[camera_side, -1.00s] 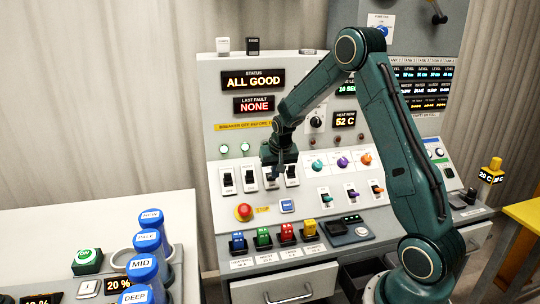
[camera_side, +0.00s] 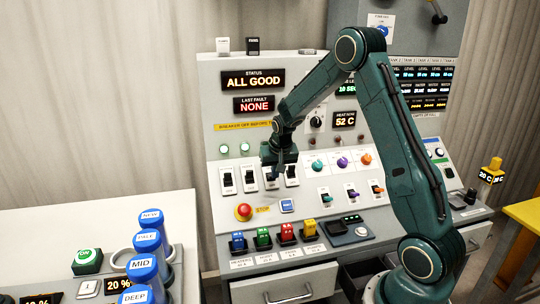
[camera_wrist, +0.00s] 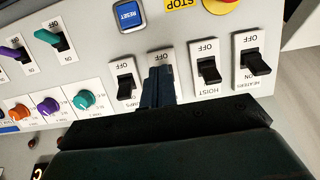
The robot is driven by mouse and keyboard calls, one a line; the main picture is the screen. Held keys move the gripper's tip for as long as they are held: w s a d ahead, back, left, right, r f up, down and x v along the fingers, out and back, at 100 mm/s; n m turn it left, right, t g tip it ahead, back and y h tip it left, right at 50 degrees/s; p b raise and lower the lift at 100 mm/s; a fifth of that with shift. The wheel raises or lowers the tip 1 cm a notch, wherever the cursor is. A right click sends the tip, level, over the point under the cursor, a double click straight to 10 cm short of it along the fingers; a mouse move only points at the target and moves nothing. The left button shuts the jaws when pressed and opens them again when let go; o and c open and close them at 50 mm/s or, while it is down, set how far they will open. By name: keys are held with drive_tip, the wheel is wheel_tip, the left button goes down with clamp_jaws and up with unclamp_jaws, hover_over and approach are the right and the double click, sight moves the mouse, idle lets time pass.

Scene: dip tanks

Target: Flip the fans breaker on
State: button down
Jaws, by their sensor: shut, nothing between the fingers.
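A row of black-levered breakers on white plates stands on the sloping console. In the wrist view the heaters breaker (camera_wrist: 254,62) is rightmost, with the hoist breaker (camera_wrist: 207,66) beside it. The third breaker (camera_wrist: 158,57) is mostly covered by my fingers, its name and lever hidden; I cannot read a fans label. A fourth breaker (camera_wrist: 125,82) is left of it, its name partly cut off. My gripper (camera_wrist: 160,73) is shut and empty, with its fingertips at the third breaker. It also shows in the side view (camera_side: 281,171); contact cannot be told.
A red stop button (camera_side: 243,212) and blue reset button (camera_side: 287,205) lie below the breakers. Colored knobs (camera_side: 342,162) and small toggles are to the right. The status display (camera_side: 253,80) reads ALL GOOD. Blue-capped containers (camera_side: 147,242) stand at the left.

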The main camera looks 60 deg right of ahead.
drive_tip(key=shift+f, duration=1.65)
drive_tip(key=shift+w+d+r, duration=0.2)
drive_tip(key=shift+w+d, duration=0.3)
drive_tip(key=shift+w+d+r, duration=0.15)
drive_tip(key=shift+w+d, duration=0.3)
idle(1.3)
drive_tip(key=shift+s+a+r, duration=0.55)
drive_tip(key=shift+s+a, duration=0.2)
drive_tip(key=shift+s+a+r, duration=0.5)
drive_tip(key=shift+s+a, duration=0.2)
drive_tip(key=shift+r, duration=0.15)
drive_tip(key=v, duration=0.7)
drive_tip(key=shift+w+d, duration=0.25)
drive_tip(key=shift+r, duration=0.1)
